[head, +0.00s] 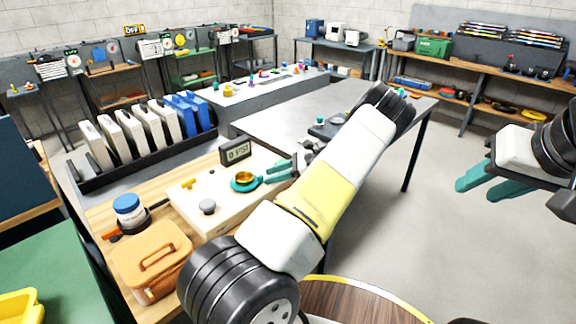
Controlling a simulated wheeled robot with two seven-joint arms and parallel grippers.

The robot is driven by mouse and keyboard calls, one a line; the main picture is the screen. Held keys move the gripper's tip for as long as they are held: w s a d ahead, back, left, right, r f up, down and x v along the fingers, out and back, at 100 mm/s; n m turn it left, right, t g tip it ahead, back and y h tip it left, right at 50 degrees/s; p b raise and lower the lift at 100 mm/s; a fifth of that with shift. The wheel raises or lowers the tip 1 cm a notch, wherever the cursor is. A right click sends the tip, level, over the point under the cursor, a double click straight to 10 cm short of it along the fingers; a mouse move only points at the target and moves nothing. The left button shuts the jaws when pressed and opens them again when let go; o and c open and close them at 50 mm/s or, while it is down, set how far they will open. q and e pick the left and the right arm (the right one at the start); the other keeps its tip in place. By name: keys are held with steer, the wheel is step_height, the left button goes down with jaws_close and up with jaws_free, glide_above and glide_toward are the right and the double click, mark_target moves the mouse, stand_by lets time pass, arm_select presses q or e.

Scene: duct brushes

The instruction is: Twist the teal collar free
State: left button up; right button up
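The teal collar (235,184) is a ring around a brass-coloured round fitting (244,177) on a cream panel (236,212) on the wooden bench. My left gripper (266,174) is just right of the collar, its teal fingers pointing at it. Its two fingers look apart with nothing between them; whether a fingertip touches the collar's right edge I cannot tell. My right gripper (474,188) hangs at the right edge of the view, open and empty, far from the panel.
The panel also carries a yellow tee handle (189,183) and a grey knob (208,206). A digital display (236,151) stands behind it. A blue-lidded jar (127,204) and an orange case (152,262) are on the left. The grey table (300,104) behind is mostly bare.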

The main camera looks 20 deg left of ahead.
arm_select(q)
steer(key=shift+x, duration=1)
jaws_close()
steer(key=shift+w, duration=0.1)
steer(key=shift+w+a+n+g+h, duration=0.3)
steer(key=shift+w+n+g+h, duration=0.15)
steer(key=shift+n+g, duration=0.35)
steer(key=shift+w+a+n+g+h, duration=0.35)
steer(key=shift+n+g+h, duration=0.1)
steer(key=shift+n+g, duration=0.3)
jaws_free()
